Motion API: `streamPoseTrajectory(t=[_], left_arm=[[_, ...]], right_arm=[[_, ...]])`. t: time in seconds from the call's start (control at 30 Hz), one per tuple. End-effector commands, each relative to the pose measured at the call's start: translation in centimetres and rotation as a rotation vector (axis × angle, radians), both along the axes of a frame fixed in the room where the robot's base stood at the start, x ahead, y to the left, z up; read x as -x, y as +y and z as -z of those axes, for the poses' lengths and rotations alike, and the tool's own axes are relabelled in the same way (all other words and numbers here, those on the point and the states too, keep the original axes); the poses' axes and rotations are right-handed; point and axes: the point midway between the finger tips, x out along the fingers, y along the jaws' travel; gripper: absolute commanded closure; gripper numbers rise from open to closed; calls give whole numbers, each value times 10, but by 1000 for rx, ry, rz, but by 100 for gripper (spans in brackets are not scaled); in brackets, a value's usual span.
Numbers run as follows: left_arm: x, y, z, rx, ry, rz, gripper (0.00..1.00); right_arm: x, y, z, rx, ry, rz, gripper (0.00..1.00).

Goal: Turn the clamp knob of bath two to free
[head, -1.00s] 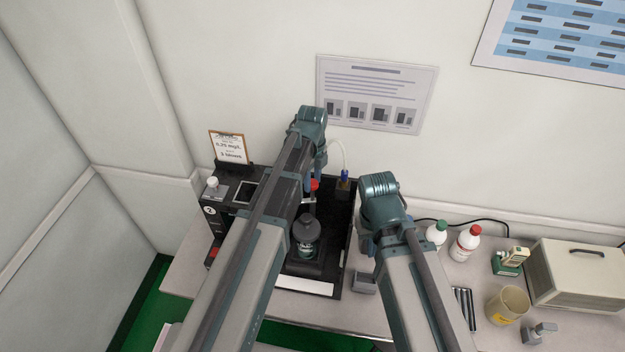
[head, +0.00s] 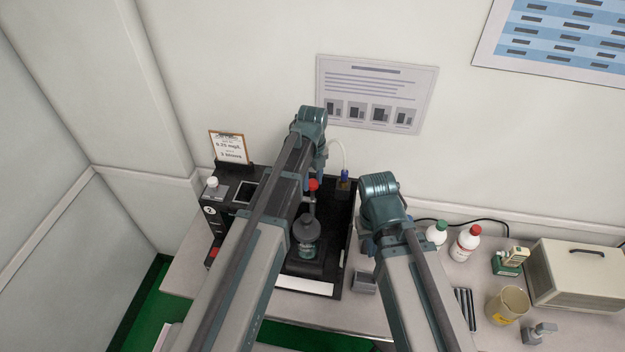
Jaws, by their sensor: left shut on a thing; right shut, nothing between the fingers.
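The black bath unit (head: 346,225) stands on the bench against the wall, with a round "2" mark (head: 209,210) on its left side. A red knob (head: 313,184) shows beside my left forearm, above a dark round-topped item (head: 306,228) in the bath. My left gripper (head: 309,196) comes down at this knob and is shut on it; my own arm hides most of the grip. My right gripper (head: 367,244) is shut and empty, mostly hidden under its wrist, to the right of the bath.
A card (head: 229,147) stands behind the bath's left side, and a white knob (head: 212,182) sits on its left. A small grey block (head: 364,281) lies right of the bath. Bottles (head: 465,243), a green tester (head: 510,261), a beaker (head: 507,305) and a beige case (head: 580,275) fill the right bench.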

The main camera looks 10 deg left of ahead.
Motion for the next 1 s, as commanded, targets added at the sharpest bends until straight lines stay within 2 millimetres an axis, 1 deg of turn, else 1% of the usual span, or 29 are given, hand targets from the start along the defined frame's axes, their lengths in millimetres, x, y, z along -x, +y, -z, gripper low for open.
streamPoseTrajectory(t=[0.13,0.17,0.2,0.3,0.6,0.73,0.87,1.0], left_arm=[[0,0,0,0,0,2,100],[0,0,0,0,0,2,51],[0,0,0,0,0,2,43],[0,0,0,0,0,1,26],[0,0,0,0,0,0,26],[0,0,-4,0,0,0,26],[0,0,-13,0,0,0,26],[0,0,-28,0,0,0,26]], right_arm=[[0,0,0,0,0,0,100],[0,0,0,0,0,0,100],[0,0,0,0,0,0,100],[0,0,0,0,0,0,100],[0,0,0,0,0,0,100],[0,0,-4,0,0,0,100],[0,0,-13,0,0,2,100],[0,0,-28,-1,0,4,100]])
